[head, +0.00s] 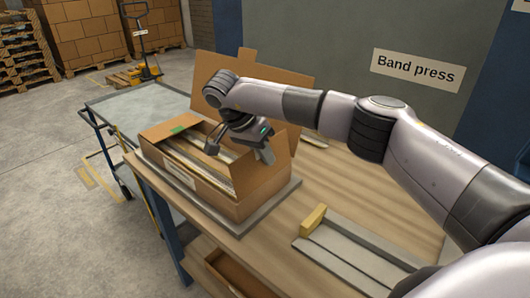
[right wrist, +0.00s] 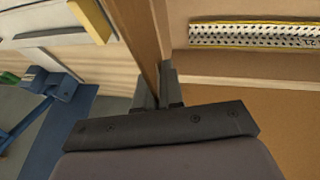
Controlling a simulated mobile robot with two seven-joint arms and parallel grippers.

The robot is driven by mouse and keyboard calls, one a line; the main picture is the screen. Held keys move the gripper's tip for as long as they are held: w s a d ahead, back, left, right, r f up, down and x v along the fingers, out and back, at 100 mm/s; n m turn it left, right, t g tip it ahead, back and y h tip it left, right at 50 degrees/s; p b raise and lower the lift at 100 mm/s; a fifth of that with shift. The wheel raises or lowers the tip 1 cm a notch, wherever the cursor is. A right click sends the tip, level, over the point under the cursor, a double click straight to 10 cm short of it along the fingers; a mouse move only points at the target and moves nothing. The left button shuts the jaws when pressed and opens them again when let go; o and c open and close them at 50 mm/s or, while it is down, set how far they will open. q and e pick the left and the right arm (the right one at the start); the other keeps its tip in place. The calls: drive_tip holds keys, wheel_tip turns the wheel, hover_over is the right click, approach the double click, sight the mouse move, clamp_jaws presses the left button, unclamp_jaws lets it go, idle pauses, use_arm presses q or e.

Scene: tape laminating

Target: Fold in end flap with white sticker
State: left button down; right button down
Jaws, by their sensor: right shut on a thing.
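An open cardboard box (head: 240,207) sits on a grey board on the workbench, its large lid (head: 210,100) raised at the back. Its left end flap carries a green sticker (head: 179,130). At the right end a brown end flap (head: 284,160) stands up. My right gripper (head: 264,155) is at this end, shut on an upright cardboard panel (right wrist: 145,30), which runs between its fingers (right wrist: 158,97) in the right wrist view. I take it to be the right end flap. No white sticker shows on it from here. My left gripper is out of view.
Long strips lie inside the box; a perforated strip (right wrist: 255,36) shows there. A grey tray (head: 355,262) with a yellow block (head: 313,219) lies on the bench (head: 400,220) at right. A blue-framed cart (head: 125,108) stands at left.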

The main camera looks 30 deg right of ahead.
drive_tip(key=shift+r, duration=0.1)
drive_tip(key=c, duration=1.3)
unclamp_jaws()
drive_tip(key=shift+c, duration=0.2)
drive_tip(key=b+v, duration=0.1)
drive_tip(key=v, duration=0.6)
